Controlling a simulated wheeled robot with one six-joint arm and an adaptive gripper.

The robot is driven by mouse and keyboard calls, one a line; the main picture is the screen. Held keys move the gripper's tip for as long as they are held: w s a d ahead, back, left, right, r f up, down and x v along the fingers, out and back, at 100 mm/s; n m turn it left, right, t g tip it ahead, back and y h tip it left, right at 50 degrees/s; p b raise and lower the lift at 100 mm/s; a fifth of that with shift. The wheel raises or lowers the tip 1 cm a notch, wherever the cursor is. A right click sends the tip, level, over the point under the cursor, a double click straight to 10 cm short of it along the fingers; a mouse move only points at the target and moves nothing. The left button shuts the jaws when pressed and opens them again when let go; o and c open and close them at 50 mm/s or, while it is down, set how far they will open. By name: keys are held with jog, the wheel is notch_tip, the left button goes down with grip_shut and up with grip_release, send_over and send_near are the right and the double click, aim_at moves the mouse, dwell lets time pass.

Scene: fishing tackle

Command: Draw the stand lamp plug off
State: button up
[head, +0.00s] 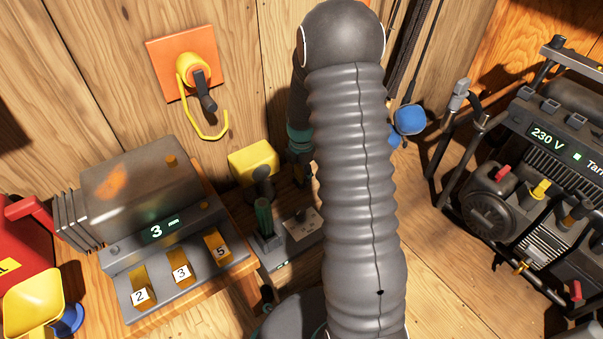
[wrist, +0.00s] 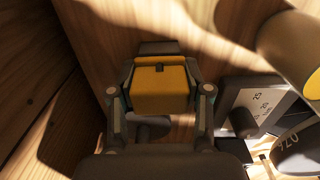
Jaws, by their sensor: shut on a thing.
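In the wrist view my gripper (wrist: 160,103) is shut on a yellow-orange block (wrist: 160,88) with a small dark notch at its top edge. It looks like the plug, but no label shows on it. A wooden surface lies behind it, and I cannot tell whether the block is still seated in a socket. In the head view my gripper (head: 302,172) is partly hidden behind my arm, and the held block cannot be made out there.
In the head view are a yellow block (head: 253,160), an orange wall plate (head: 160,55), a switch box (head: 165,235) and a 230 V unit (head: 545,140).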

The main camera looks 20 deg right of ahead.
jog(key=shift+r+p, duration=1.6)
jog(key=shift+r, duration=0.9)
